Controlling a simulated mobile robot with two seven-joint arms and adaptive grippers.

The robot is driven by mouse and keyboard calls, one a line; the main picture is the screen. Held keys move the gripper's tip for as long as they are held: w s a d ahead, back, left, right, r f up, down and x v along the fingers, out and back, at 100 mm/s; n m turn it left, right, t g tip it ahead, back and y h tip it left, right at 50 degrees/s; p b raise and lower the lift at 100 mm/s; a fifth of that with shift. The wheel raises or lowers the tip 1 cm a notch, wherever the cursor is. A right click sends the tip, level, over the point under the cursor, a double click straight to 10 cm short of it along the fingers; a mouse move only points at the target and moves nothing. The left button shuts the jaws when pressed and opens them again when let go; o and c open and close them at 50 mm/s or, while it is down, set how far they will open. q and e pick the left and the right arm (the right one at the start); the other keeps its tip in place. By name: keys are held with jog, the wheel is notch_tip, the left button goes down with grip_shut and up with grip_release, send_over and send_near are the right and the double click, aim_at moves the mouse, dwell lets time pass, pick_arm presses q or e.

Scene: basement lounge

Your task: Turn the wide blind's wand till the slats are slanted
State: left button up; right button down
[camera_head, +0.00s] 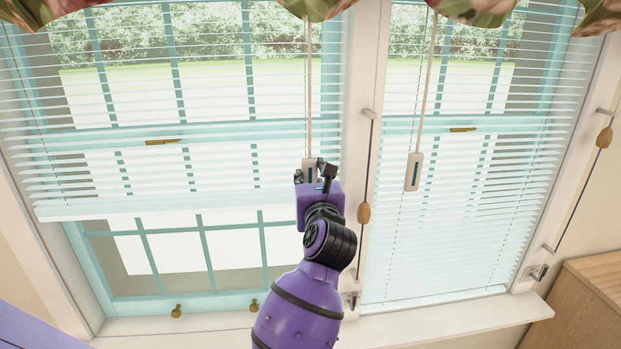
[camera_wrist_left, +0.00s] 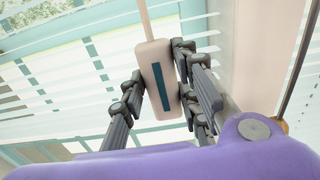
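The wide blind (camera_head: 150,207) hangs at the left in the head view. Its slats show as thin pale lines, with the garden visible between them, and its bottom rail hangs above the sill. Its wand (camera_head: 308,90) is a beige rod hanging near the blind's right edge, ending in a pale handle with a dark teal stripe. My left gripper (camera_head: 316,173) is at this handle, which is partly hidden in the head view. In the left wrist view the handle (camera_wrist_left: 158,72) stands slightly tilted between the dark fingers (camera_wrist_left: 160,85), which appear to touch both sides. My right gripper is out of view.
A narrower blind (camera_head: 475,220) with its own wand (camera_head: 413,172) hangs to the right of the window post. Cords with wooden tassels (camera_head: 364,213) hang beside each blind. The floral valance (camera_head: 470,10) is above, the sill (camera_head: 450,317) below, and a wooden cabinet (camera_head: 585,310) stands at bottom right.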

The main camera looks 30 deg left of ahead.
pick_arm(q)
jog(key=c, duration=0.5)
jog(key=shift+o, duration=0.2)
